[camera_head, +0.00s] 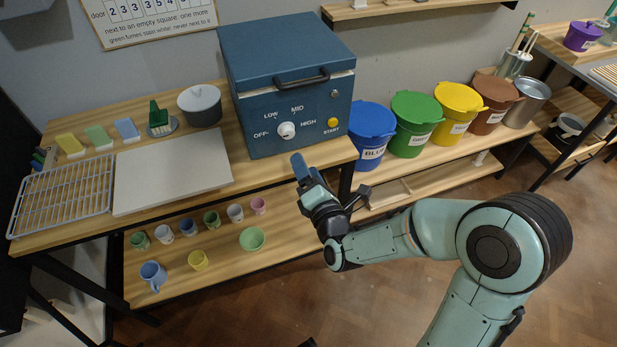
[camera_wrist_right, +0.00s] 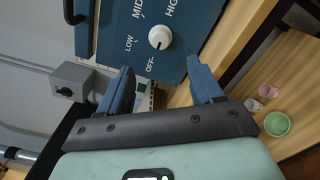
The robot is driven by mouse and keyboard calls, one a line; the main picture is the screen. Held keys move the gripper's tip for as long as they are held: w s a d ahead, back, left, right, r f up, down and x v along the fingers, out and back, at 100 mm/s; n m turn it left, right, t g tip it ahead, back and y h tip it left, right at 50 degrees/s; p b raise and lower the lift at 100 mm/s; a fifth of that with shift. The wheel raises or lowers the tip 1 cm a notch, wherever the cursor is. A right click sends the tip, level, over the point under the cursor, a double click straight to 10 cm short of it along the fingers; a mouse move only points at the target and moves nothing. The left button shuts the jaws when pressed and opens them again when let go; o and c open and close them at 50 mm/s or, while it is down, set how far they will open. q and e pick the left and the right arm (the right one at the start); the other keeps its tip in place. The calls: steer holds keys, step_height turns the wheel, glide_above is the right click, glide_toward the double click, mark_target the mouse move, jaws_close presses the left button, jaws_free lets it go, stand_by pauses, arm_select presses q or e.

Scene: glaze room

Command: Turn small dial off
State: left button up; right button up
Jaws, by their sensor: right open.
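The small white dial (camera_head: 286,130) is on the front of a blue kiln (camera_head: 296,105), with OFF, LOW, MID and HIGH printed around it. The dial also shows in the right wrist view (camera_wrist_right: 160,37), beyond my fingertips. I cannot tell for certain which label its mark points to. My right gripper (camera_head: 304,168) is in front of and below the dial, apart from it. In the right wrist view its two blue fingers (camera_wrist_right: 160,70) are spread with nothing between them. My left gripper is not in view.
A yellow START button (camera_head: 333,123) is right of the dial, and a black handle (camera_head: 302,80) is above. A white board (camera_head: 172,172) lies left of the kiln. Lidded buckets (camera_head: 415,122) stand to the right. Cups (camera_head: 252,239) stand on the lower shelf.

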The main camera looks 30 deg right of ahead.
steer(key=shift+s+a+f+b, duration=0.1)
steer(key=shift+s+a+b, duration=0.1)
steer(key=shift+s+b, duration=0.35)
steer(key=s+a+f+m+g+y+p, duration=0.25)
steer(key=f+m+g, duration=0.3)
steer(key=f, duration=0.65)
steer(key=s+a+f+m+g+y+p, duration=0.2)
steer(key=s+a+f+m+g+p, duration=0.35)
steer(key=f, duration=0.75)
steer(key=s+a+f+m+g+y, duration=0.1)
steer(key=s+a+f+m+g, duration=0.1)
steer(key=s+f+m, duration=0.1)
steer(key=s+a+f+m+g+y+p, duration=0.1)
steer(key=s+a+f+m+g, duration=0.1)
steer(key=s+m, duration=0.4)
steer(key=s+a+f+m+g+y+p, duration=0.1)
steer(key=s+a+f+m+g, duration=0.1)
steer(key=s, duration=0.5)
step_height(320, 180, down, 3)
steer(key=m+g, duration=0.1)
steer(key=m, duration=0.2)
steer(key=shift+s+a, duration=0.2)
steer(key=shift+s, duration=0.15)
steer(key=shift+r+y, duration=0.15)
steer(key=shift+y, duration=0.1)
